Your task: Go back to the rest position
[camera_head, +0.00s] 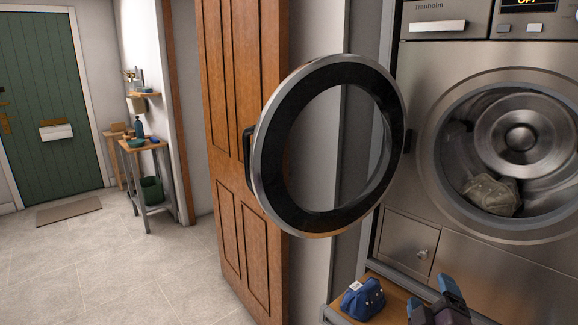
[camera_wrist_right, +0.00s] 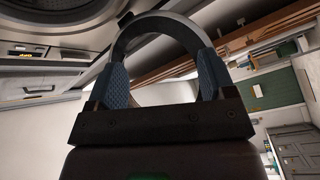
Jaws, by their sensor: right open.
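My right gripper (camera_head: 437,300) is low at the right of the head view, in front of the washing machine (camera_head: 395,235) and beside the wooden bench top (camera_head: 392,296). In the right wrist view my right gripper (camera_wrist_right: 161,72) has its two blue pads wide apart with nothing held between them. The ring of the round door shows beyond the fingers there. My left gripper is not in view.
The round washer door (camera_head: 268,160) stands open, its black handle (camera_head: 248,145) at the left. A beige cloth (camera_head: 490,195) lies in the drum. A small blue fabric item (camera_head: 362,300) sits on the bench near my right gripper. Open floor (camera_head: 120,270) lies left.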

